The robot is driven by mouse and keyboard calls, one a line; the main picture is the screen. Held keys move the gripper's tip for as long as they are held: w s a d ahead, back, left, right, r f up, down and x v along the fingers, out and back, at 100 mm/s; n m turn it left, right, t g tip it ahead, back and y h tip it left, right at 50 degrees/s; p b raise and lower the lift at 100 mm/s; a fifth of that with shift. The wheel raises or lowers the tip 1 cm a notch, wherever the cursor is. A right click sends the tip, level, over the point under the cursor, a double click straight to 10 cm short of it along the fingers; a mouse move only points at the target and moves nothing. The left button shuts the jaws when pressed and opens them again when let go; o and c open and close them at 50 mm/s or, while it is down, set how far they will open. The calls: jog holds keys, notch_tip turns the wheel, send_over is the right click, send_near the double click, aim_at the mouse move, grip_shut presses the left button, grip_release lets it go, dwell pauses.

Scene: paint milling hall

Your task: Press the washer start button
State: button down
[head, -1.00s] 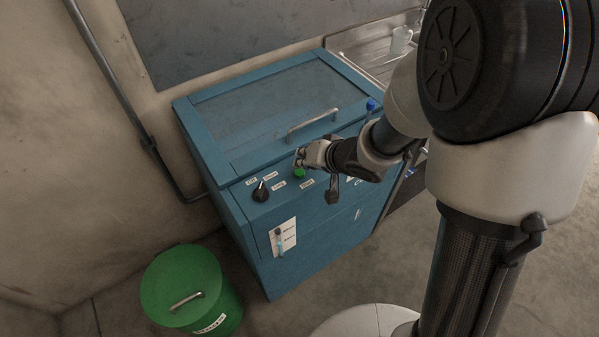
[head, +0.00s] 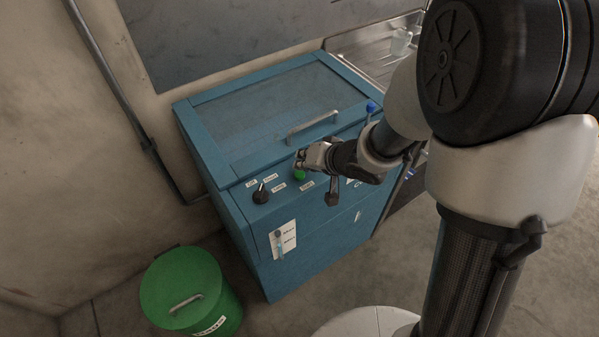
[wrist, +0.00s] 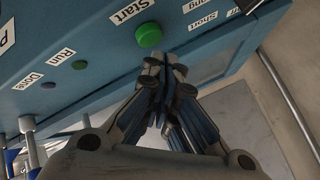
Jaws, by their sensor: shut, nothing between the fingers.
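The washer is a blue cabinet (head: 243,215) with a hinged glazed lid that is down. Its green start button (head: 299,175) sits on the sloped front panel. It also shows in the wrist view as a green round button (wrist: 149,35) beside a "Start" label (wrist: 131,10). My gripper (head: 300,160) is shut and empty, its fingertips close to the button in the head view. In the wrist view the fingertips (wrist: 165,62) are just below the button in the picture; I cannot tell whether they touch it.
A black selector knob (head: 260,194) is left of the button. Small "Run" (wrist: 80,65) and "Done" (wrist: 48,85) lamps are on the panel. A lid handle (head: 312,127) is above. A green lidded bin (head: 190,287) stands on the floor at left. A steel sink (head: 372,52) adjoins behind.

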aim_at(303, 172)
jog(key=shift+f, duration=0.1)
jog(key=shift+f, duration=0.35)
jog(key=shift+f+b, duration=0.3)
jog(key=shift+f, duration=0.15)
dwell(0.7)
jog(key=shift+r, duration=0.15)
jog(key=shift+r+p, duration=0.75)
jog(key=shift+p, duration=0.4)
jog(key=shift+r, duration=0.1)
notch_tip(303, 172, up, 5)
jog(key=p, duration=0.6)
